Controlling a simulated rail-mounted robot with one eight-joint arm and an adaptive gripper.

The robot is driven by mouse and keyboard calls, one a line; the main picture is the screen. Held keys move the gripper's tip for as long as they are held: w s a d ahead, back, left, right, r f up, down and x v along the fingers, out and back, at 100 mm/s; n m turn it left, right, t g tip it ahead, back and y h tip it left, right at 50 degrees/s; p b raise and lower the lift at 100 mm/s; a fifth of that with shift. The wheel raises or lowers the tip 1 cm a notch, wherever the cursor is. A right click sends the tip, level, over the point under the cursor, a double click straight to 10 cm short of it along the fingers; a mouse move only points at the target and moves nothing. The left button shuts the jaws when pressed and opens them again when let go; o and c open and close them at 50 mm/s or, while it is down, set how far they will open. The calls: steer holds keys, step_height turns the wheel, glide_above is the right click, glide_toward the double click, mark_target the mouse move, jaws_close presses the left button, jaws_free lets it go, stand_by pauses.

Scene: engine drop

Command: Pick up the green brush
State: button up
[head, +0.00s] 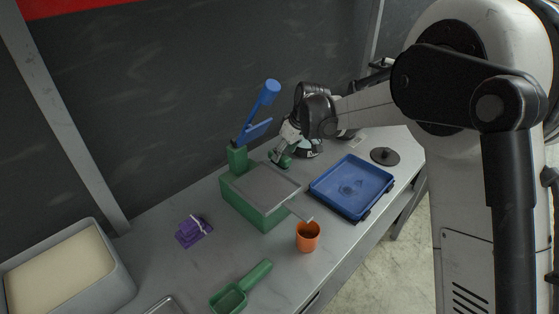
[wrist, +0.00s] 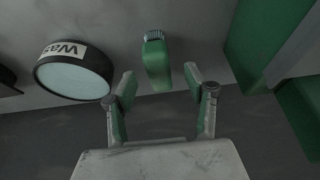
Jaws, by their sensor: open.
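The green brush (wrist: 158,62) lies on the grey bench in the wrist view, its pale bristles toward the top of the picture. My gripper (wrist: 160,76) is open, with one green-padded finger on each side of the brush's lower end. Gaps show between both fingers and the brush, and nothing is held. How far the fingertips are above the bench is hard to tell. In the head view my gripper (head: 284,152) is low over the back of the bench, and I cannot tell the brush from the green fingers there.
A round black basin (wrist: 76,72) labelled "Was…" is left of my gripper in the wrist view. A green box (head: 258,216) with a grey top stands close by. A blue tray (head: 345,205), orange cup (head: 308,238), green scoop (head: 230,299) and purple item (head: 192,231) lie on the bench.

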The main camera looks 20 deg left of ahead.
steer(key=shift+w+p+x, duration=0.15)
steer(key=shift+x, duration=1.3)
steer(key=shift+w+p+x, duration=0.1)
steer(key=shift+p+x, duration=0.05)
steer(key=shift+x, duration=1.3)
steer(key=shift+a+r, duration=0.15)
steer(key=shift+c, duration=0.5)
jaws_close()
